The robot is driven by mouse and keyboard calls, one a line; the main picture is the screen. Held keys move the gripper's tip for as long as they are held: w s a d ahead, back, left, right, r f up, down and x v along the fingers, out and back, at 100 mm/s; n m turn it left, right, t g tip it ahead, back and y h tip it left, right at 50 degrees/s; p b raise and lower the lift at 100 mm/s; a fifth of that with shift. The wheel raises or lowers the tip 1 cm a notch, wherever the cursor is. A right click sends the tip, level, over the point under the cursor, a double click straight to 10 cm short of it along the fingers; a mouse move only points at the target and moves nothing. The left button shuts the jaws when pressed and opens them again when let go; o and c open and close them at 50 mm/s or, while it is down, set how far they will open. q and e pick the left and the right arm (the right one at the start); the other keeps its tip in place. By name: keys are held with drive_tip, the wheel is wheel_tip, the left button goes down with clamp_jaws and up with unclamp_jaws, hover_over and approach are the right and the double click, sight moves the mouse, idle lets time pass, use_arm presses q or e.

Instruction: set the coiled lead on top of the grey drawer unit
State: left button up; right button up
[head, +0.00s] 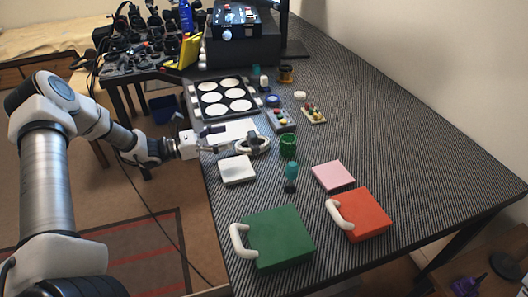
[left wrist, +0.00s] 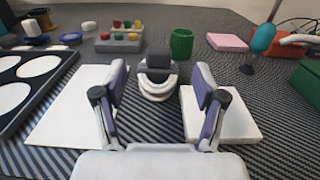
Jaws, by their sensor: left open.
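The coiled lead (head: 262,148) is a white ring-shaped coil with a dark block on it, lying on the striped table. In the left wrist view the coil (left wrist: 158,92) sits just ahead, centred between the fingers. My left gripper (head: 226,145) is open and empty, at table height just left of the coil. Its two fingers (left wrist: 160,84) are spread apart with the coil beyond their tips. A dark box-like unit (head: 240,54) at the back of the table may be the grey drawer unit; I see no drawer fronts clearly. My right gripper is out of view.
A white sheet (head: 232,131) and a white block (head: 237,170) flank the gripper. A green cup (head: 288,145) stands right of the coil. A tray of white discs (head: 222,98) lies behind. A dark device (head: 236,20) stands on the unit. The table's right side is clear.

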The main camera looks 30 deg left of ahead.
sight(249, 134)
use_arm(q)
drive_tip(key=x, duration=0.3)
drive_tip(key=f+x, duration=0.1)
drive_tip(key=x, duration=0.5)
drive_tip(key=shift+f+b, duration=0.2)
drive_tip(key=shift+b, duration=0.1)
drive_tip(key=shift+s+a, duration=0.1)
drive_tip(key=shift+a, duration=0.05)
drive_tip(key=shift+c, duration=1)
drive_tip(key=c, duration=1.1)
